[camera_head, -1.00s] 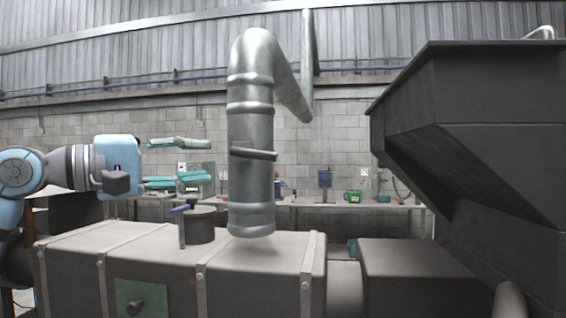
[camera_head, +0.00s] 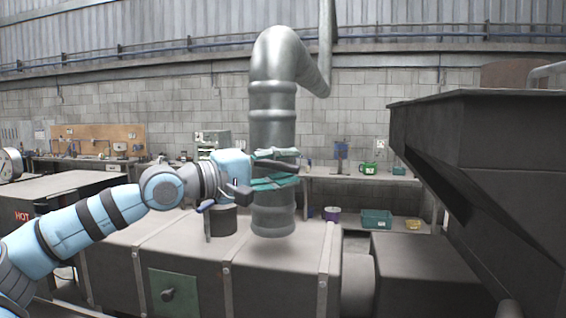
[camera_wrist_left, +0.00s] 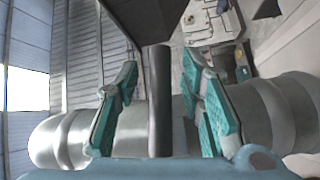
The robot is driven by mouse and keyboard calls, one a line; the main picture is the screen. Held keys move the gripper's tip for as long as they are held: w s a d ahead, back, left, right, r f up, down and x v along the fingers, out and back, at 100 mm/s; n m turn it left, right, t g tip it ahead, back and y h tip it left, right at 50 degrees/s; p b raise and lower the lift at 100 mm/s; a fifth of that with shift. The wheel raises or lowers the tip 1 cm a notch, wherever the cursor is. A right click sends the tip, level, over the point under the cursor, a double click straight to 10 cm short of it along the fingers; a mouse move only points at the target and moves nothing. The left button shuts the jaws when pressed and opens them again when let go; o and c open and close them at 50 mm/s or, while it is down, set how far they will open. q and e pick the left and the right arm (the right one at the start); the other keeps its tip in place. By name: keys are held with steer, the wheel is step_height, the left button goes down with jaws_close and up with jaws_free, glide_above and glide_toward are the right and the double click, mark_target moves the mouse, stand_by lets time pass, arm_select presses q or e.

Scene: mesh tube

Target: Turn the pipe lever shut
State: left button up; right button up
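The grey metal pipe (camera_head: 272,108) rises from the top of a long machine and bends over at its top. Its dark bar-shaped lever (camera_head: 303,169) sticks out to the right, roughly level, at mid-height. My left gripper (camera_head: 296,166) reaches in from the left, its teal-padded fingers above and below the lever in front of the pipe. In the left wrist view the lever (camera_wrist_left: 160,100) lies between the two open fingers, with a gap on each side. The pipe (camera_wrist_left: 65,140) crosses behind it. My right gripper is not in view.
A small blue-handled valve (camera_head: 222,218) stands on the machine top (camera_head: 300,250) just left of the pipe, below my left wrist. A large dark hopper (camera_head: 480,150) fills the right side. Workbenches (camera_head: 370,174) stand along the back wall.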

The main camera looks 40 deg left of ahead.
arm_select(q)
steer(key=shift+w, duration=0.15)
jaws_close()
steer(key=shift+n+t+b, duration=0.5)
steer(key=shift+t+b, duration=0.1)
steer(key=shift+b, duration=0.3)
steer(key=shift+d+r, duration=0.1)
steer(key=shift+r, duration=0.25)
jaws_free()
